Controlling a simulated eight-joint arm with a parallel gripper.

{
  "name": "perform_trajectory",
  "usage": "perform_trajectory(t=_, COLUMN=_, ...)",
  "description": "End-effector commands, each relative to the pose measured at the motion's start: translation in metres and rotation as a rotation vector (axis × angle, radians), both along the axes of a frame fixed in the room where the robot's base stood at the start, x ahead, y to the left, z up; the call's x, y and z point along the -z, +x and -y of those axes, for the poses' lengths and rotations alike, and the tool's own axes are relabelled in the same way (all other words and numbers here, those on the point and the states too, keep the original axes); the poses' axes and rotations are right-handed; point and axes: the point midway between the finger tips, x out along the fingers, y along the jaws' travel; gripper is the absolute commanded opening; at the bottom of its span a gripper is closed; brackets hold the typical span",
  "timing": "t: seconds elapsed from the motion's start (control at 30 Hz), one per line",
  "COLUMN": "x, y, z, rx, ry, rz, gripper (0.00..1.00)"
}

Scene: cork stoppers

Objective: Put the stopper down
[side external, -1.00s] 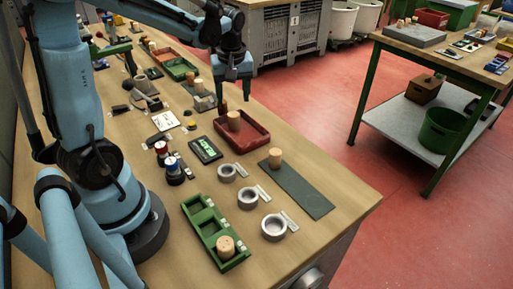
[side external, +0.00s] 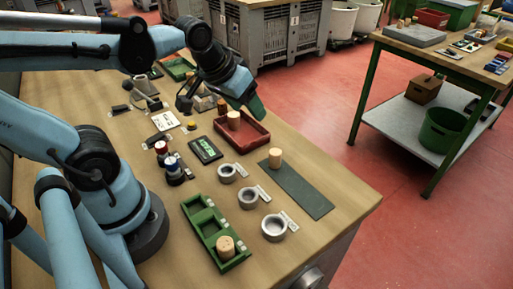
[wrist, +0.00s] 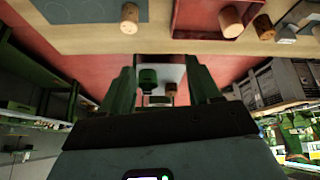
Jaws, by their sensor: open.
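My gripper (side external: 256,108) is above the red tray (side external: 256,141), tilted so that its fingers point outward past the table. In the wrist view its two fingers (wrist: 161,72) are spread with nothing held between them. One light cork stopper (side external: 233,119) stands in the tray, and another (side external: 275,158) stands on the dark green mat (side external: 306,194). A third (side external: 225,246) sits in the front compartment of the green holder (side external: 207,226). A darker stopper (side external: 222,105) stands beside the tray's far-left corner, partly visible; it also shows in the wrist view (wrist: 263,27).
Three grey metal rings (side external: 273,227) with labels lie between holder and mat. A digital display (side external: 205,150) and red- and blue-topped knobs (side external: 172,167) are left of the tray. A second table (side external: 440,52) stands across the red floor. The front right table corner is clear.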

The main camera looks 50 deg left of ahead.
Motion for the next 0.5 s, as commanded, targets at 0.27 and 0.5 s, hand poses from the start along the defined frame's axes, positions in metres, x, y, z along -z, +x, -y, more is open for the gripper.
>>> perform_trajectory(t=0.27, x=0.007, y=-0.013, z=0.024, rx=0.202, ry=0.068, rz=0.094, gripper=0.62)
perform_trajectory(t=0.5, x=0.007, y=-0.013, z=0.024, rx=0.208, ry=0.071, rz=0.097, gripper=0.62)
